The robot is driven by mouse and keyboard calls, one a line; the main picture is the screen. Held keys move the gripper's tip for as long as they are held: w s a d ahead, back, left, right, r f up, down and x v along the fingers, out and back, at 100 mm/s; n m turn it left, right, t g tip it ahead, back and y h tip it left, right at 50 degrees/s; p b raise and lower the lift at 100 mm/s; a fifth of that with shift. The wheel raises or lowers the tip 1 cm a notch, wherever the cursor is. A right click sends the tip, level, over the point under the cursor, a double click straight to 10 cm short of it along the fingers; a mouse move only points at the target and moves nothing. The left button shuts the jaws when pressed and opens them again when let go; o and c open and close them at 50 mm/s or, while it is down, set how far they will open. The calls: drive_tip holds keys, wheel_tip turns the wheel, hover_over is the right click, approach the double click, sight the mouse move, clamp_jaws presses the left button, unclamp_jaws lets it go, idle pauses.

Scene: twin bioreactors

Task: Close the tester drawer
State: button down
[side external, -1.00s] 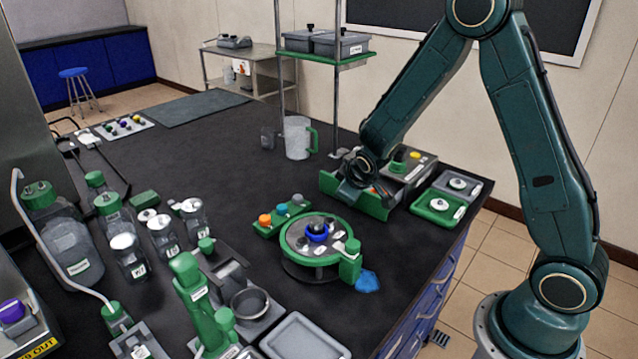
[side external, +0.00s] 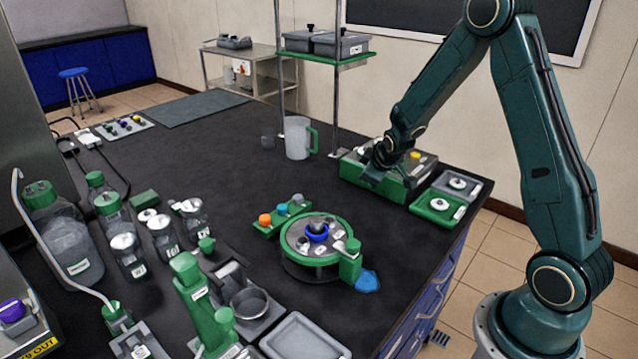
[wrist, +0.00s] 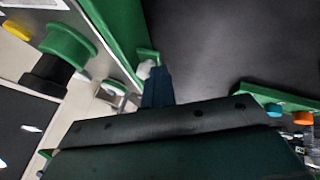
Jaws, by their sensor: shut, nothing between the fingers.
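The tester (side external: 410,182) is a green and grey box at the back right of the bench in the side view. Its drawer front (side external: 352,172) sits close against the box, and no open drawer tray shows; my gripper partly hides it. In the wrist view the tester's green face (wrist: 115,30) runs along the upper left, with a small green piece, perhaps the handle (wrist: 148,53), by my fingertips. My gripper (side external: 374,174) is shut and empty at the drawer front. Its dark fingers also show in the wrist view (wrist: 157,85); whether they touch the front I cannot tell.
A clear jug (side external: 297,138) stands behind and left. A round green-rimmed device (side external: 318,247) and a rack with coloured caps (side external: 282,216) stand in front. The bench between rack and tester is clear.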

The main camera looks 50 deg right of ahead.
drive_tip(key=shift+s+d, duration=0.1)
drive_tip(key=shift+d, duration=0.15)
drive_tip(key=a, duration=0.2)
drive_tip(key=s+a, duration=0.1)
drive_tip(key=a, duration=0.1)
drive_tip(key=shift+a, duration=0.2)
drive_tip(key=v, duration=1)
drive_tip(key=shift+s, duration=0.1)
drive_tip(key=s+a+r+y, duration=0.1)
drive_tip(key=s+a+r, duration=0.3)
drive_tip(key=s, duration=0.3)
drive_tip(key=s+a+r+m+y, duration=0.1)
drive_tip(key=s+a+r, duration=0.3)
drive_tip(key=s, duration=0.3)
drive_tip(key=s+a+r+m+y, duration=0.1)
drive_tip(key=s+a+r+y, duration=0.1)
drive_tip(key=s+a+r, duration=0.3)
drive_tip(key=shift+s+g, duration=0.3)
drive_tip(key=shift+s, duration=0.75)
